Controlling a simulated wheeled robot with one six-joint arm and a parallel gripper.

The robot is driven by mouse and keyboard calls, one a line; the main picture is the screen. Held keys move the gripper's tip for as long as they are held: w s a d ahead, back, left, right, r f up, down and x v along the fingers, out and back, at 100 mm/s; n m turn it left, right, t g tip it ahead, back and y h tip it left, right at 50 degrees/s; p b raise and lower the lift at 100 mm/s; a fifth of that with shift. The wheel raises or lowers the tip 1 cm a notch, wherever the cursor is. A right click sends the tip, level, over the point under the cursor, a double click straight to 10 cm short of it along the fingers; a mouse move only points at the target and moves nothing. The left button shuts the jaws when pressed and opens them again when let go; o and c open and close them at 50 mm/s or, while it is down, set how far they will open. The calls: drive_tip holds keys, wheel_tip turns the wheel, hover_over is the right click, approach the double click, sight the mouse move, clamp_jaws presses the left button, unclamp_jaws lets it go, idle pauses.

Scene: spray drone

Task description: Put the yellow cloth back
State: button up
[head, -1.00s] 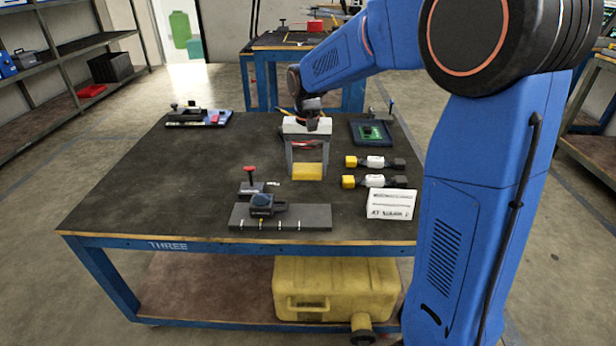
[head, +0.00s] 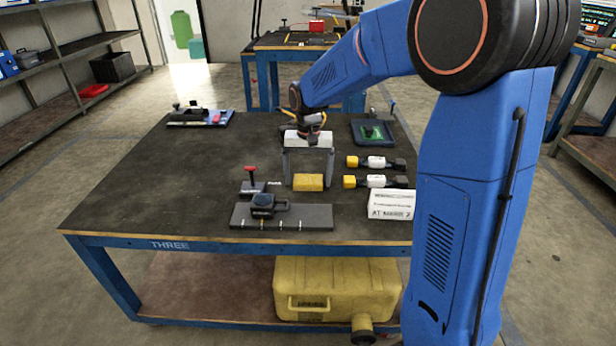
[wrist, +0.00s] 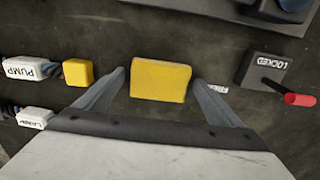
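The yellow cloth (head: 308,182) is a small folded yellow block on the dark tabletop, near the middle of the table. My gripper (head: 308,178) points down over it, with its two grey fingers apart. In the wrist view the cloth (wrist: 160,79) lies between and just beyond the open fingertips (wrist: 158,80). The fingers stand to either side of it with gaps, and I see no contact. Whether the tips have reached the tabletop I cannot tell.
Two connectors with yellow ends (head: 372,162) (head: 376,181) and a white labelled box (head: 391,204) lie to the right. A grey plate (head: 281,216) with a dark clamp and a red-handled LOCKED block (head: 252,185) are in front-left.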

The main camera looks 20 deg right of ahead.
sight(308, 179)
wheel_tip(308, 179, up, 11)
drive_tip(key=s+d+r+t, duration=0.1)
drive_tip(key=s+d+r, duration=0.15)
drive_tip(key=s, duration=0.55)
drive_tip(key=s+d+f+n+t, duration=0.1)
drive_tip(key=s+f, duration=0.1)
drive_tip(key=s, duration=0.6)
drive_tip(key=s+d+f+n+t, duration=0.1)
drive_tip(key=s+d, duration=0.1)
drive_tip(key=s, duration=0.7)
drive_tip(key=s+d+f+n+t, duration=0.1)
drive_tip(key=s+f, duration=0.1)
drive_tip(key=s, duration=0.6)
drive_tip(key=shift+s+d+f+n+t, duration=0.15)
drive_tip(key=shift+d+f+n+t, duration=0.15)
drive_tip(key=shift+t, duration=0.1)
